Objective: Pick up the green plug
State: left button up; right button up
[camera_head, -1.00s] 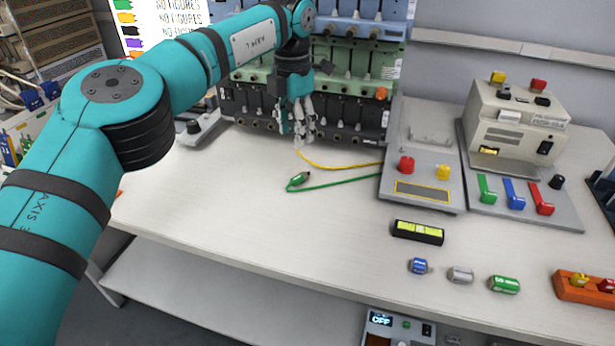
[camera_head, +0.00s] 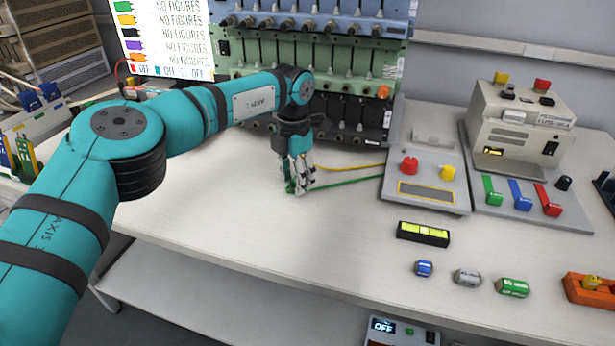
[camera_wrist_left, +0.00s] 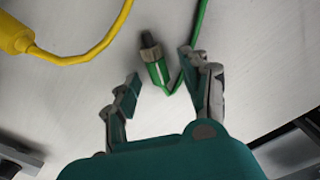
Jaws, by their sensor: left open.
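The green plug (camera_wrist_left: 156,66) lies on the white table in the left wrist view, with a dark metal tip and a green cable (camera_wrist_left: 198,30) bending away from it. My left gripper (camera_wrist_left: 160,88) is open, pointing down, with the plug just ahead of and between its two fingertips. In the head view my left gripper (camera_head: 299,188) is low over the table and mostly hides the plug. The green cable (camera_head: 350,181) runs right from it to a grey panel. My right gripper is not in view.
A yellow plug (camera_wrist_left: 14,36) with a yellow cable lies close by. A rack (camera_head: 345,115) stands behind. The grey panel (camera_head: 432,150) with red and yellow knobs is to the right, and a black level (camera_head: 423,233) and several small cylinders lie front right. The front middle table is clear.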

pick_arm(q)
jog(key=shift+c, duration=0.3)
grip_shut()
jog(key=shift+r, duration=0.2)
